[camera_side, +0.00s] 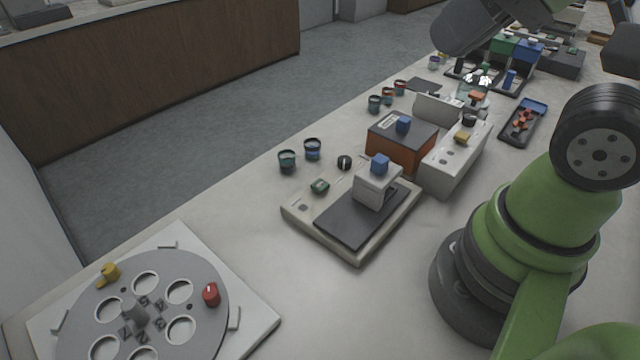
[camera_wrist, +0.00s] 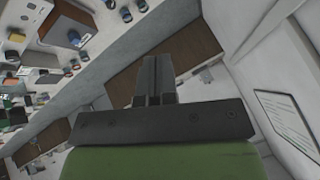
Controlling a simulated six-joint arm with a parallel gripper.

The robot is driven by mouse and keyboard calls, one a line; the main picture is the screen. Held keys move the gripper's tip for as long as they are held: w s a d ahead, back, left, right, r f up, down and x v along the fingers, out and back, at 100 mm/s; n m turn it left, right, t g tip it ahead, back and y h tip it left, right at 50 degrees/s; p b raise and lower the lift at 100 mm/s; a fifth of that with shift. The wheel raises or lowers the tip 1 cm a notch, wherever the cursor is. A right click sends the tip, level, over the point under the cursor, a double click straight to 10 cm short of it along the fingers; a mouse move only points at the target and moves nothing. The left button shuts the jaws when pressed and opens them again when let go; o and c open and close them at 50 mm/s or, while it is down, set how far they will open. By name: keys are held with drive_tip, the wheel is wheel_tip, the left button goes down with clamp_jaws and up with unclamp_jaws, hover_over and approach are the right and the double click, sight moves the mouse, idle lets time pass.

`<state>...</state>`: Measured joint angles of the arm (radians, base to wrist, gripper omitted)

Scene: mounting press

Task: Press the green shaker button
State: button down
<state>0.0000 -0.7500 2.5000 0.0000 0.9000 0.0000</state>
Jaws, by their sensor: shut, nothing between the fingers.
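The side view does not show my fingers. I cannot make out the green button in the wrist view.
An orange box (camera_side: 396,152) and a white box (camera_side: 447,176) stand right behind the unit. Small cups (camera_side: 287,161) and a black knob (camera_side: 344,162) are near its back left. A round plate with holes (camera_side: 200,300) lies front left. Bare bench separates them.

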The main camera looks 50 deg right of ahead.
idle(0.8)
drive_tip(key=m+g+y, duration=0.3)
drive_tip(key=m+y, duration=0.3)
drive_tip(key=m, duration=2.2)
hover_over(320, 182)
wheel_tip(320, 182, down, 16)
drive_tip(key=f, duration=0.1)
drive_tip(key=shift+r, duration=0.25)
drive_tip(key=shift+f, duration=4.4)
drive_tip(key=shift+f, duration=0.1)
